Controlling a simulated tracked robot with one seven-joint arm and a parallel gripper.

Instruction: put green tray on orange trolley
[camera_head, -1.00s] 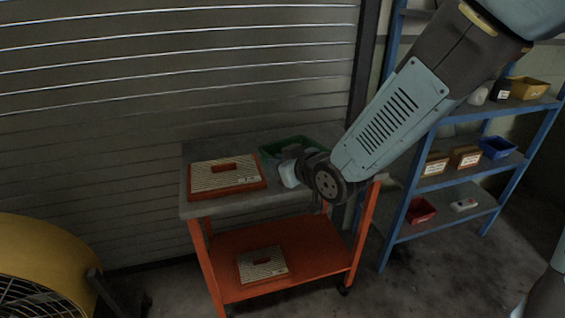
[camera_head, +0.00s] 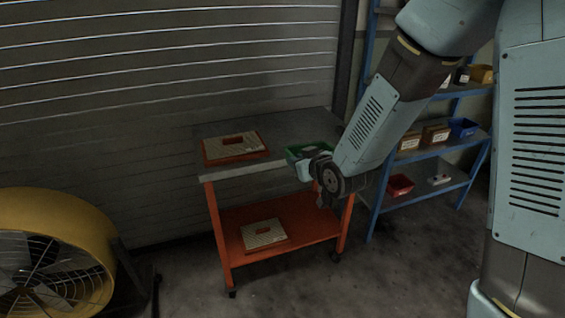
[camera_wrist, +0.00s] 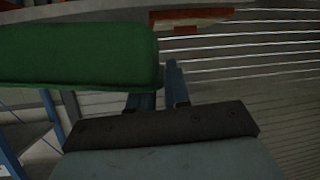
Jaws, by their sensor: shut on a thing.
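The green tray (camera_head: 294,152) shows at the right end of the orange trolley's grey top (camera_head: 290,124) in the head view, partly hidden by my wrist. My gripper (camera_head: 311,160) is shut on it. In the wrist view the tray (camera_wrist: 75,58) fills the upper left, with my gripper's fingers (camera_wrist: 160,88) at its right end. I cannot tell whether the tray touches the trolley top. The orange trolley (camera_head: 212,225) has a lower orange shelf.
An orange-edged board (camera_head: 234,148) lies on the left of the trolley top; another (camera_head: 263,235) lies on its lower shelf. A yellow fan (camera_head: 62,215) stands left. A blue shelf rack (camera_head: 378,195) with small bins stands right. A shutter wall is behind.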

